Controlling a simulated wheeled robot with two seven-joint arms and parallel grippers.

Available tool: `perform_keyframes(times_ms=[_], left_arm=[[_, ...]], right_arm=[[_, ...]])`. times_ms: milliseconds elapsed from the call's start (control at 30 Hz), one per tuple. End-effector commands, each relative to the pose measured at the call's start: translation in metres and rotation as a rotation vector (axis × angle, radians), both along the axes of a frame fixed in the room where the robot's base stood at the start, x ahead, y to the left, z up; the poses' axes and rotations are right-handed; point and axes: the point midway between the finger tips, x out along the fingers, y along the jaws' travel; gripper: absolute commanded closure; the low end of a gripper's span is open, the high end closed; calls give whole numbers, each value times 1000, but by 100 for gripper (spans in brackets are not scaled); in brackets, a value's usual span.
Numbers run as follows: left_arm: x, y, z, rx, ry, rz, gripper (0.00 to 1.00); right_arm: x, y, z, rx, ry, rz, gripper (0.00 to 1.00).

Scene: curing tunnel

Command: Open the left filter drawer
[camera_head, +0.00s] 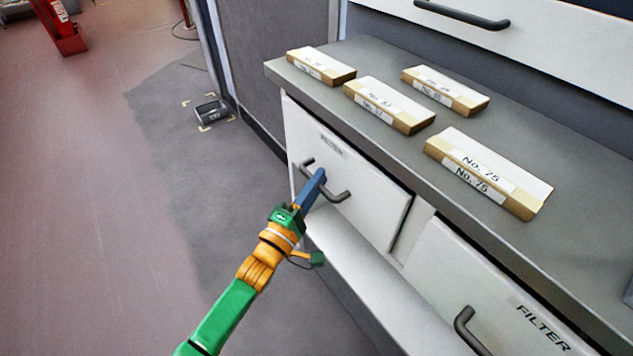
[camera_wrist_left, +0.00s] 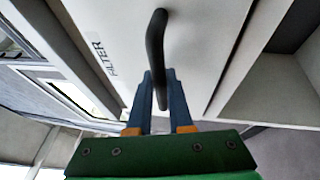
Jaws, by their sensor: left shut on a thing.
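The left filter drawer (camera_head: 360,185) has a white front with a FILTER label and a dark bar handle (camera_head: 338,195). A narrow dark gap shows along its right edge in the head view; I cannot tell how far out it stands. My left gripper (camera_head: 317,180) has its blue fingers at the handle. In the left wrist view the fingers (camera_wrist_left: 158,90) are on both sides of the handle (camera_wrist_left: 155,45), shut on it. The right filter drawer (camera_head: 490,290) has its own dark handle (camera_head: 470,330). My right gripper is not in view.
The grey counter (camera_head: 400,60) above the drawers carries several labelled filter boxes, one marked No. 75 (camera_head: 488,172). A white ledge (camera_head: 345,265) runs below the drawers. A small dark device (camera_head: 210,111) lies on the floor. The floor to the left is open.

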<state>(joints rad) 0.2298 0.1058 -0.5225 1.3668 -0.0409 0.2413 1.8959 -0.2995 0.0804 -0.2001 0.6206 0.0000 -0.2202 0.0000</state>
Motion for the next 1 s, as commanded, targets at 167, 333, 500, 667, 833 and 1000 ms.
perform_keyframes(times_ms=[167,333,500,667,833,1000], left_arm=[[0,0,1,-1,-2,1,100],[1,1,1,-1,-2,1,100],[0,1,1,0,-2,1,100],[-6,10,3,2,0,2,100],[-24,34,5,6,3,2,100],[-50,69,5,7,3,1,100]], right_arm=[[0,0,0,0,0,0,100],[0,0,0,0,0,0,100],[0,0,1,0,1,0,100],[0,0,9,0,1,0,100],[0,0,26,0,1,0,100],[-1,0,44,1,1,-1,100]])
